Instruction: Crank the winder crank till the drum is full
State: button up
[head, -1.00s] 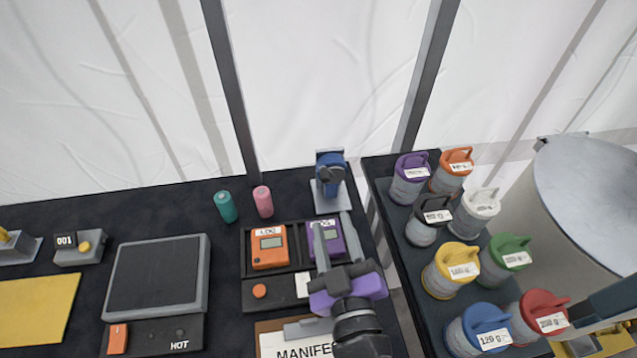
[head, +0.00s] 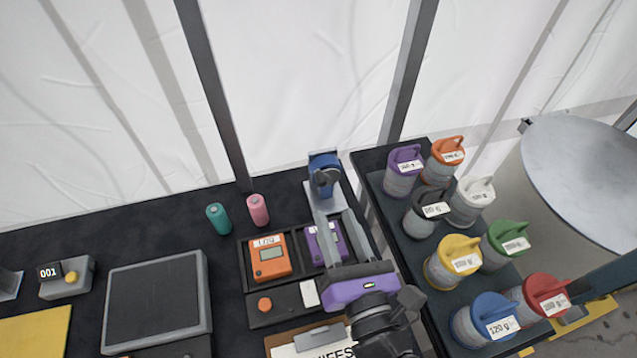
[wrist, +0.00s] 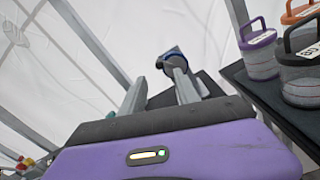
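The winder (head: 323,162) stands on a light grey base plate at the back right corner of the dark table. It has a blue drum and a dark crank (head: 325,178) facing me. It also shows in the wrist view (wrist: 170,54), beyond my fingers. My purple gripper (head: 329,208) reaches toward it from the front, its fingertips just in front of the winder and over its base. The wrist view shows the two fingers (wrist: 160,88) apart with nothing held between them. How full the drum is cannot be made out.
A tray with an orange meter (head: 270,258) and a purple meter (head: 322,245) lies under my gripper. Teal (head: 218,218) and pink (head: 258,210) cylinders stand left of the winder. Several lidded jars (head: 453,262) crowd the right-hand shelf.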

aim_at(328, 183)
jog(key=shift+w+n, duration=0.1)
jog(key=shift+n, duration=1)
jog(key=p+x, duration=0.2)
jog(key=x, duration=0.5)
jog(key=shift+w, duration=0.35)
grip_shut()
